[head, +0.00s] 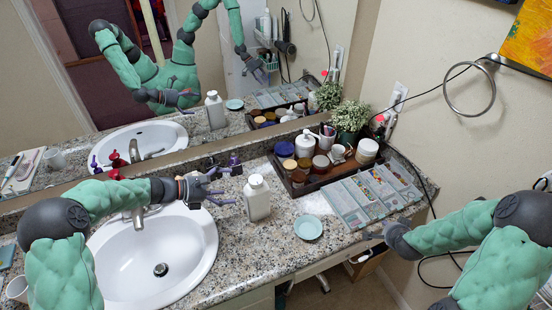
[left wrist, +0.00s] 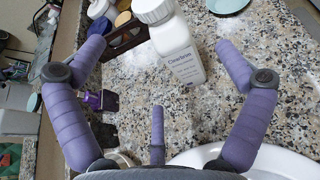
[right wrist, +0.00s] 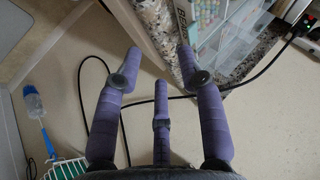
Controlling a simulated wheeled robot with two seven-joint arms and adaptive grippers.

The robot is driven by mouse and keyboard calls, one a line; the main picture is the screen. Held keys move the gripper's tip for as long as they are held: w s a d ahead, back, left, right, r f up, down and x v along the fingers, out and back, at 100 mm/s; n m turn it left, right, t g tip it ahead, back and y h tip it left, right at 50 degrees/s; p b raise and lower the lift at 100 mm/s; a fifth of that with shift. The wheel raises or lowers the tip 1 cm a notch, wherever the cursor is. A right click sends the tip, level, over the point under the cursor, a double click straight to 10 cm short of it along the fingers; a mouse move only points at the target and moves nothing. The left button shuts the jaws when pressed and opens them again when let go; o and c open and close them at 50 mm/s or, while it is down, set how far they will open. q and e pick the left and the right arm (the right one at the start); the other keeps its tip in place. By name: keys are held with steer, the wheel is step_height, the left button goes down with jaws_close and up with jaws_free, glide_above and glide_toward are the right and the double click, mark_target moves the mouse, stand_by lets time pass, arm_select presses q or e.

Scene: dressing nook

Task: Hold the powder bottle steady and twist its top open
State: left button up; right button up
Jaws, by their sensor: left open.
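The powder bottle (head: 257,201) is white with a white top (head: 256,181) and stands upright on the granite counter, right of the sink. My left gripper (head: 218,187) is open and empty just left of the bottle. In the left wrist view the bottle (left wrist: 180,52), with printed label, stands beyond and between the spread fingertips, apparently untouched; its top (left wrist: 153,10) is partly cut off by the frame edge. My right gripper (head: 370,238) is at the counter's front right edge. The right wrist view shows its fingers (right wrist: 158,54) apart with nothing between them, over the floor beside the counter.
A pale teal dish (head: 308,228) lies right of the bottle. Behind are a dark tray (head: 278,170) of jars and a clear compartment organizer (head: 345,208). The sink (head: 120,278) is at left, its faucet (head: 138,218) near my left arm. A mirror backs the counter.

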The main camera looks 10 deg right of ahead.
mark_target(255, 187)
steer(key=w+a+r+m+y, duration=0.25)
steer(key=w+a+r, duration=0.35)
steer(key=w+r, duration=0.3)
steer(key=w+a+r+m+y, duration=0.2)
steer(key=w+a+r+m, duration=0.3)
steer(key=w+r, duration=0.4)
arm_select(q)
steer(key=x, duration=1.1)
steer(key=shift+s, duration=0.1)
arm_select(e)
steer(key=s+a+r+g, duration=0.1)
steer(key=a+r+g, duration=0.1)
steer(key=a, duration=0.8)
steer(key=s+a+r+g+y, duration=0.1)
steer(key=a+r+g, duration=0.1)
steer(key=a, duration=0.8)
steer(key=s+a+r+g+y, duration=0.1)
steer(key=a+r+g, duration=0.1)
steer(key=a, duration=0.8)
steer(key=shift+s+r+m, duration=0.25)
steer(key=shift+r+m, duration=0.1)
steer(key=shift+r, duration=0.05)
